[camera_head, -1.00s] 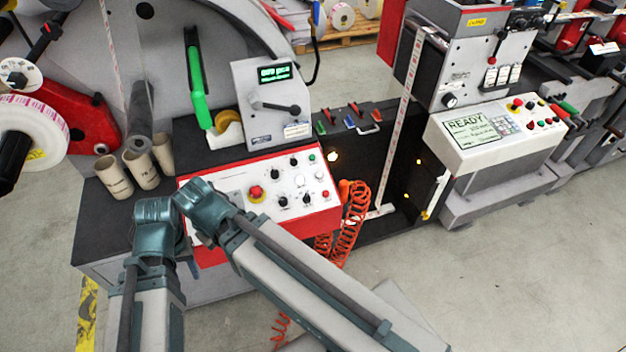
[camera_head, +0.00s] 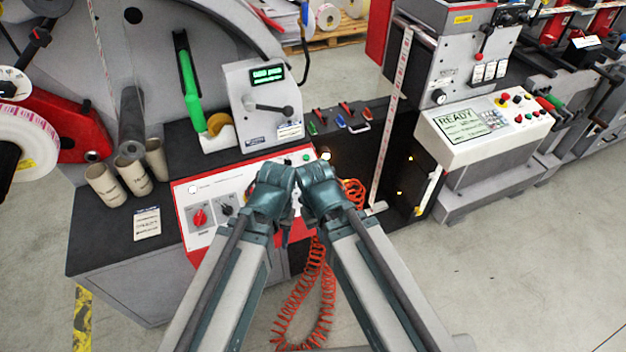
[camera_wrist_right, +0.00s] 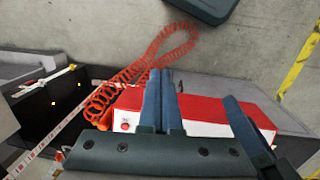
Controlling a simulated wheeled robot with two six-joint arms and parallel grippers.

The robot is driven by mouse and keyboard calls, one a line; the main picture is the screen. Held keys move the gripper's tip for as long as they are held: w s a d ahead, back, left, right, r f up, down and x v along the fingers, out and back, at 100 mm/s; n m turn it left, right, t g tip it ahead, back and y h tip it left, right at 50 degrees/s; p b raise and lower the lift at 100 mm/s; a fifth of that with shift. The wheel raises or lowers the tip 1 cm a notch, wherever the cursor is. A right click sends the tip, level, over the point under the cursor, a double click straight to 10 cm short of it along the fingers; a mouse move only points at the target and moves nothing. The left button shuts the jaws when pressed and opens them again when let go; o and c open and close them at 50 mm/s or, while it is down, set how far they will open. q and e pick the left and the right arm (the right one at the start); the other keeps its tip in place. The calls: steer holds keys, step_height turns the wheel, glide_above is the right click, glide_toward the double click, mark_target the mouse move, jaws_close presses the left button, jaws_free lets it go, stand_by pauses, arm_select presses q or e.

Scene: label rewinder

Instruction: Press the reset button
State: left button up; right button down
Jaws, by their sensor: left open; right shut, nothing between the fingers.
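The control panel (camera_head: 203,190) is white with a red rim, on the front of the left machine. My two wrists cover its middle and right part in the head view. A red rotary switch (camera_head: 199,217), a black knob (camera_head: 228,209) and a green button (camera_head: 306,157) show around them. I cannot tell which control is the reset button. In the right wrist view a small red button (camera_wrist_right: 125,126) shows on the panel, left of my right gripper (camera_wrist_right: 166,78), which is shut and empty. My left gripper (camera_head: 284,236) is open; its fingers are mostly hidden by its wrist.
Cardboard cores (camera_head: 130,175) stand left of the panel. A grey box with a lever (camera_head: 264,105) stands behind it. A coiled red hose (camera_head: 318,280) hangs in front. A second control console (camera_head: 485,130) with a READY screen is at the right.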

steer(key=w+a+f+t+y+b, duration=0.1)
steer(key=w+a+f+y+b, duration=0.25)
steer(key=w, duration=0.25)
steer(key=w+r+t+y+b, duration=0.2)
steer(key=w+t+y+b, duration=0.1)
steer(key=w, duration=0.6)
steer(key=w+a+r+m+t+y+b, duration=0.1)
steer(key=w+r+t+y+b, duration=0.1)
steer(key=w, duration=0.7)
steer(key=shift+w+r+t+y+b, duration=0.2)
steer(key=shift+t+y+b, duration=0.45)
steer(key=shift+t, duration=0.45)
steer(key=shift+a+f, duration=0.1)
steer(key=shift+a, duration=0.05)
steer(key=f+b, duration=0.2)
steer(key=w+f+b, duration=0.1)
steer(key=f+b, duration=0.2)
steer(key=w+f+b, duration=0.1)
steer(key=f+b, duration=0.2)
steer(key=shift+w+a+f, duration=0.15)
steer(key=shift+a+f, duration=0.05)
steer(key=shift+a, duration=0.15)
steer(key=shift+w+f+b, duration=0.1)
steer(key=shift+f+b, duration=0.3)
steer(key=shift+b, duration=0.2)
